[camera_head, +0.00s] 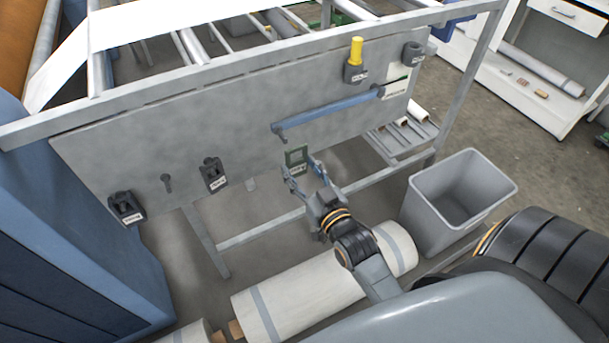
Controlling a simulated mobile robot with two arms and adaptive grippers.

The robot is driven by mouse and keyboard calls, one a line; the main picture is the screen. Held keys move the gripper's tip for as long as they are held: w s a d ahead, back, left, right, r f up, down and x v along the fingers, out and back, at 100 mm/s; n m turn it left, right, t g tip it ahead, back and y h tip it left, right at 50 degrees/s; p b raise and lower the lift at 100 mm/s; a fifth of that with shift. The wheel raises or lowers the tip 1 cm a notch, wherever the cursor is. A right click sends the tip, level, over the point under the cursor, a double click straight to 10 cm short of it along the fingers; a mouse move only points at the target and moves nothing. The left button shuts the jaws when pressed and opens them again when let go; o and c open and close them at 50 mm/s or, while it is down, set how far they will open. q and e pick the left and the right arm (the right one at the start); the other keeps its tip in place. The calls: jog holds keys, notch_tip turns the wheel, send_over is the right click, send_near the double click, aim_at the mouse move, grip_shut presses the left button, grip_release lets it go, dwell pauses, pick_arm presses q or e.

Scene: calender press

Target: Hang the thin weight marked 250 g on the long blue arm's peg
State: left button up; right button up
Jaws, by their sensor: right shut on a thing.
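The long blue arm (330,113) slants across the grey panel (240,120). Its free left end, with a small peg (279,129), points toward the panel's middle. My right gripper (304,172) is below that end, shut on a small dark green weight (295,155) with a pale label under it. The label is too small to read. The weight is just below the peg and appears apart from it. My left gripper is not in view.
A yellow cylinder (356,50) stands in a holder. Below are a grey bin (456,190) and a large white roll (300,295).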

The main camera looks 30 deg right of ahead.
jog(key=shift+w+d+f, duration=0.1)
jog(key=shift+w, duration=0.45)
jog(key=shift+w+b, duration=0.6)
jog(key=shift+w, duration=0.15)
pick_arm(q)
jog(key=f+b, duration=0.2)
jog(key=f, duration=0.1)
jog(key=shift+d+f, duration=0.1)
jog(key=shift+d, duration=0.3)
pick_arm(e)
jog(key=w, duration=0.2)
jog(key=w+f, duration=0.1)
jog(key=w, duration=0.2)
jog(key=shift+w+d, duration=0.15)
jog(key=shift+d, duration=0.05)
jog(key=shift+f, duration=0.1)
jog(key=o, duration=1.4)
jog(key=shift+c, duration=0.2)
